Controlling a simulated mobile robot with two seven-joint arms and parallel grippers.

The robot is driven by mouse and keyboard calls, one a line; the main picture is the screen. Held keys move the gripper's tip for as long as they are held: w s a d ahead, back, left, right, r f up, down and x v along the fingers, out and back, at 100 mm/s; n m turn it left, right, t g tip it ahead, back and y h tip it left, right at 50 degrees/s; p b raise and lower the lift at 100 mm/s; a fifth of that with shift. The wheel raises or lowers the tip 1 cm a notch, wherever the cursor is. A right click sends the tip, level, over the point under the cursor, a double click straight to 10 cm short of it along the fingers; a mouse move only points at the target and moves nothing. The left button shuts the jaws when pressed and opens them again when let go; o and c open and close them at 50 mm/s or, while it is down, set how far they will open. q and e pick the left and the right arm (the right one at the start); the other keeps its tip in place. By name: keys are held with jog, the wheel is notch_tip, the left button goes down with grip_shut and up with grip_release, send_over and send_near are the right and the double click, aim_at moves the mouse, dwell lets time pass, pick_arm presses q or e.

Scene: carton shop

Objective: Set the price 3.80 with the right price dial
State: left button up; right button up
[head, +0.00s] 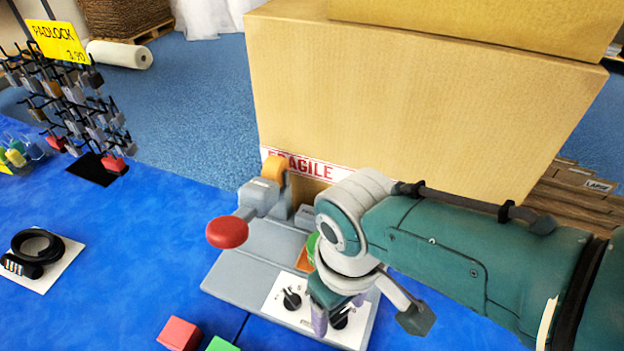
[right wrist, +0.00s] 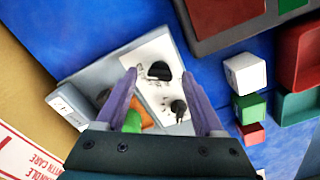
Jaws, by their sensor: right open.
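The grey labelling machine (head: 240,275) stands on the blue table with a red-knobbed lever (head: 228,232) at its left. Its white panel (head: 275,305) carries two black dials. The right price dial (head: 341,319) is partly hidden by my right gripper (head: 338,312). The left dial (head: 292,299) is clear of it. In the right wrist view, my open right gripper (right wrist: 159,74) has its purple fingers on either side of the right dial (right wrist: 160,70); I cannot tell whether they touch it. The left dial (right wrist: 178,108) sits lower. The dial readings are too small to read. My left gripper is out of view.
A large carton (head: 400,100) stands behind the machine. A red block (head: 180,333) and a green block (head: 222,344) lie at the front; a white block (right wrist: 245,73) shows beside them. A padlock rack (head: 85,110) and a coiled cable lock (head: 38,246) are at left.

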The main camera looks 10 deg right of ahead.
aim_at(339, 314)
notch_tip(339, 314, up, 10)
jog(key=p, duration=0.6)
jog(key=shift+p, duration=0.3)
jog(key=shift+s, duration=0.1)
